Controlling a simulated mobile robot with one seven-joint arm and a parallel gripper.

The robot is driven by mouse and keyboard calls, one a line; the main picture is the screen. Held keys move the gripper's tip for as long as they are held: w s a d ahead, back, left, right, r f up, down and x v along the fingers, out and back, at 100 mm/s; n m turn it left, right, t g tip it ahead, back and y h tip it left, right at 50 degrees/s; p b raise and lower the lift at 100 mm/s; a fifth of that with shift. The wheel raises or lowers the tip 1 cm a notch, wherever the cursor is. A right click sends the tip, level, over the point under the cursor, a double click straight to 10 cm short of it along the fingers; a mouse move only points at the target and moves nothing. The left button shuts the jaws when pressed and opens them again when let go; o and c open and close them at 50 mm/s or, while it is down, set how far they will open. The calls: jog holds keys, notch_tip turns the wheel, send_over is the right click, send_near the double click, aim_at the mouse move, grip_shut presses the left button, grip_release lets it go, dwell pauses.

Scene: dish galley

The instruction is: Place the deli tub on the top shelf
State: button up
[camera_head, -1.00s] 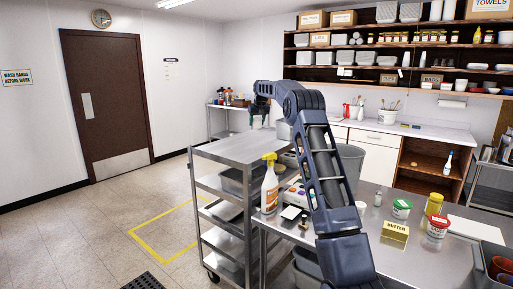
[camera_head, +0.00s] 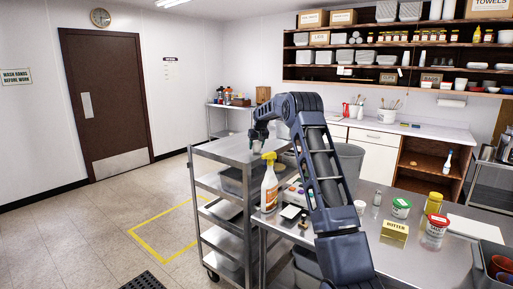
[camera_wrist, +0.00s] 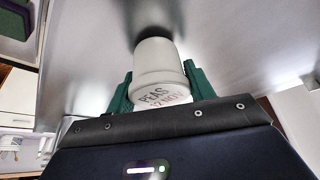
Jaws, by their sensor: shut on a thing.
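The deli tub (camera_wrist: 158,72) is pale and whitish, with "PEAS" and a date handwritten on it. In the wrist view my gripper (camera_wrist: 160,88) is shut on it, with a green finger on each side. In the head view my gripper (camera_head: 258,136) is low over the steel cart's top shelf (camera_head: 222,149), towards its far right part; the tub is small and hard to make out there. In the wrist view the tub's far end is close to the steel surface, with a dark shadow beside it. I cannot tell whether it touches.
A yellow-topped spray bottle (camera_head: 269,184) stands at the near counter's (camera_head: 405,262) left edge, beside the cart. A butter box (camera_head: 394,231), a yellow container (camera_head: 434,203) and lidded tubs stand further right. The cart's top is bare on its left.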

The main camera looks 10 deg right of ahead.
jog(key=shift+f, duration=0.3)
jog(key=shift+f, duration=0.15)
jog(key=o, duration=1)
